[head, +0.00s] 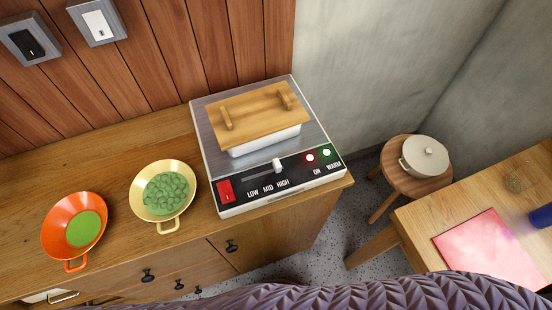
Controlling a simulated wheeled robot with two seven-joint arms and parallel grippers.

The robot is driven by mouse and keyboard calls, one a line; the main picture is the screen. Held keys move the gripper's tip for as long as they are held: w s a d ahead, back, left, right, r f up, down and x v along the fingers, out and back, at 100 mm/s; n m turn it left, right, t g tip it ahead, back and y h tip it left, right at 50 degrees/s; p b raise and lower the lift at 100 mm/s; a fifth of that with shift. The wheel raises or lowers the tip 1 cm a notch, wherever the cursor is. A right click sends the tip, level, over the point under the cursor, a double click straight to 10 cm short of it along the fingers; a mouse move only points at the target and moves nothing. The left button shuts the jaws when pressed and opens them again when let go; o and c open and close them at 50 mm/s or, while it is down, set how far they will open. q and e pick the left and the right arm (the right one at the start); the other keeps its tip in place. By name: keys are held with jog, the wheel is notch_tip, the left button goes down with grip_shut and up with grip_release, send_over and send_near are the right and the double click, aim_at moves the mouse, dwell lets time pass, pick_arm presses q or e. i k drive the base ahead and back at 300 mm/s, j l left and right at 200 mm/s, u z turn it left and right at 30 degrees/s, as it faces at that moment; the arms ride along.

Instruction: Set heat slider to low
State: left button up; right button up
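A white and steel hot plate unit (203,137) stands at the right end of the wooden counter. Its black front panel (240,195) carries a heat slider with a pale knob (277,167) on a slot. The labels LOW, MID and HIGH run left to right below it. The knob sits towards the right part of the slot, nearest HIGH. A red rocker switch (226,191) is at the panel's left. A red lamp (310,157) marked ON and a green lamp (326,152) marked WARM look lit. Neither of my grippers shows in the head view.
A white dish (265,141) with a wooden lid (257,113) stands on the unit. A yellow pan (149,175) with green pieces and an orange pan (52,229) stand left. A stool (385,165) holds a lidded pot (424,157). A table (425,222) is at right.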

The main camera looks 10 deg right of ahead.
aim_at(277, 166)
jog(key=k, duration=0.4)
jog(key=i+l+u, duration=0.15)
jog(key=u, duration=0.2)
jog(key=i+l+u, duration=0.1)
jog(key=l+u, duration=0.6)
jog(key=i+j, duration=0.05)
